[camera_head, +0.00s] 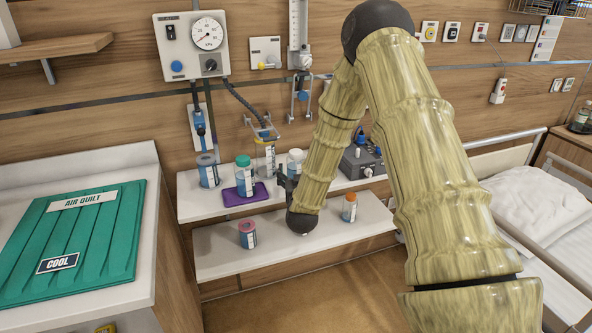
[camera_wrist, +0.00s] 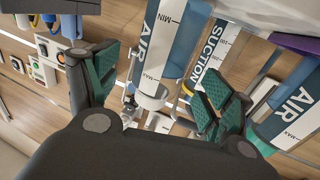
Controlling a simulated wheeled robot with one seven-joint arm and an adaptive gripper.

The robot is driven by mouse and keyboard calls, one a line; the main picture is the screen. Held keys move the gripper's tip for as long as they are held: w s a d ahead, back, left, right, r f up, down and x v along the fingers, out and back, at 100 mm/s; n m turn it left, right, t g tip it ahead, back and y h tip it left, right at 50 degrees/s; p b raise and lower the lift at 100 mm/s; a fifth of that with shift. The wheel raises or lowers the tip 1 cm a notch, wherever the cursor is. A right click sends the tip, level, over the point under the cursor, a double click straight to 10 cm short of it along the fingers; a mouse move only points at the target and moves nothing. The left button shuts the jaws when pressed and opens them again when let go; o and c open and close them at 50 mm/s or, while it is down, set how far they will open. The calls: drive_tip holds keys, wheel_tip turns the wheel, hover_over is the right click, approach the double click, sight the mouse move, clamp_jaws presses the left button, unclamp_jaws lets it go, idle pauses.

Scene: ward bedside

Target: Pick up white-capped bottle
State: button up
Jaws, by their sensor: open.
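The white-capped bottle (camera_head: 295,157) stands on the upper white shelf (camera_head: 200,205) in the head view, partly hidden behind my gripper and arm. In the wrist view, which looks upside down, the white-capped bottle (camera_wrist: 172,42) has a blue and white AIR label and its cap points down the picture. My gripper (camera_wrist: 160,78) is open, with one green-padded finger on each side of the bottle in the picture. I cannot tell whether either finger touches it. In the head view my gripper (camera_head: 284,182) is small and dark at the shelf's front.
A teal-capped bottle (camera_head: 244,178) stands on a purple mat (camera_head: 232,197), left of my gripper. A suction jar (camera_head: 265,160) is behind. A grey-capped bottle (camera_head: 207,172) stands farther left, a grey device (camera_head: 360,162) right. Pink-capped (camera_head: 248,236) and orange-capped (camera_head: 349,210) bottles stand on the lower shelf.

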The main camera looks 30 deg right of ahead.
drive_tip(key=shift+p+x, duration=0.45)
drive_tip(key=shift+x, duration=1.6)
drive_tip(key=c, duration=1.3)
drive_tip(key=shift+r, duration=0.15)
